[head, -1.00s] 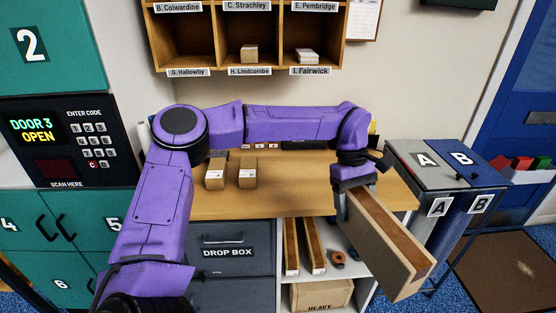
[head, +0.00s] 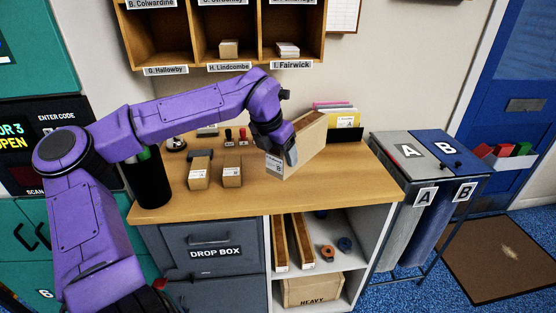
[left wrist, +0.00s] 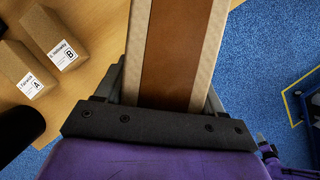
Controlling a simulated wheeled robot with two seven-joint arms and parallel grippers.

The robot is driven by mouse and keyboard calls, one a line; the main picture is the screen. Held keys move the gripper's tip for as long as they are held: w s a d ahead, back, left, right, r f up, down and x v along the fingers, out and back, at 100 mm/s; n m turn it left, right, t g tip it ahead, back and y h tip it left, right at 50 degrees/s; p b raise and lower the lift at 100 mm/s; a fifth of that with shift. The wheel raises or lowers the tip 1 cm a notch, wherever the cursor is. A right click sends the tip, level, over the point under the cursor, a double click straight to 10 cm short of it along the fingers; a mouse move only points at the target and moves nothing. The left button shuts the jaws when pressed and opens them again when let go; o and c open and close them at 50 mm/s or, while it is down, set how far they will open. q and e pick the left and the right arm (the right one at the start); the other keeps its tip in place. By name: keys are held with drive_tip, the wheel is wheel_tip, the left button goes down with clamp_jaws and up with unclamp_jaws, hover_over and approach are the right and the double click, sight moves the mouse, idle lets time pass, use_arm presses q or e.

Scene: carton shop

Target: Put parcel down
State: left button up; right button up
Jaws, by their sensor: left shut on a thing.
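My left gripper (head: 283,155) is shut on a flat cardboard parcel (head: 308,142) with a brown strip along its narrow edge and a white label at its near lower corner. In the head view the parcel stands on edge at the right part of the wooden counter (head: 330,185). I cannot tell whether its lower edge touches the top. In the left wrist view the parcel (left wrist: 175,50) runs up between the fingers. My right gripper is not in view.
Two small labelled boxes, one (head: 199,173) left of the other (head: 232,174), sit on the counter left of the parcel. Stamps (head: 236,136) and a file holder (head: 340,122) stand behind. Bins A (head: 405,150) and B (head: 450,147) stand right of the counter. The counter's front right is clear.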

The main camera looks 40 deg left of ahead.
use_arm(q)
drive_tip(key=w+f+p, duration=0.1)
drive_tip(key=w, duration=0.1)
drive_tip(key=w+a+f+p, duration=0.1)
drive_tip(key=w, duration=0.2)
drive_tip(key=w+a+f+p, duration=0.1)
drive_tip(key=w, duration=0.2)
drive_tip(key=shift+w+f, duration=0.15)
drive_tip(key=shift+w, duration=0.1)
drive_tip(key=w+f, duration=0.1)
drive_tip(key=f, duration=0.1)
drive_tip(key=w+f+p, duration=0.1)
drive_tip(key=w+f, duration=0.1)
drive_tip(key=w+a+f, duration=0.1)
drive_tip(key=f, duration=0.1)
drive_tip(key=shift+w+f+p, duration=0.1)
drive_tip(key=shift+w+p, duration=0.25)
drive_tip(key=shift+p, duration=0.05)
wheel_tip(320, 180, down, 2)
drive_tip(key=shift+s+f+p, duration=0.1)
drive_tip(key=shift+p, duration=0.75)
drive_tip(key=shift+f, duration=0.35)
drive_tip(key=o, duration=1.7)
drive_tip(key=shift+s+f, duration=0.1)
drive_tip(key=shift+s, duration=0.05)
drive_tip(key=shift+o, duration=0.2)
drive_tip(key=b+v, duration=0.2)
drive_tip(key=v, duration=0.9)
drive_tip(key=shift+s+r, duration=0.1)
drive_tip(key=shift+r, duration=0.5)
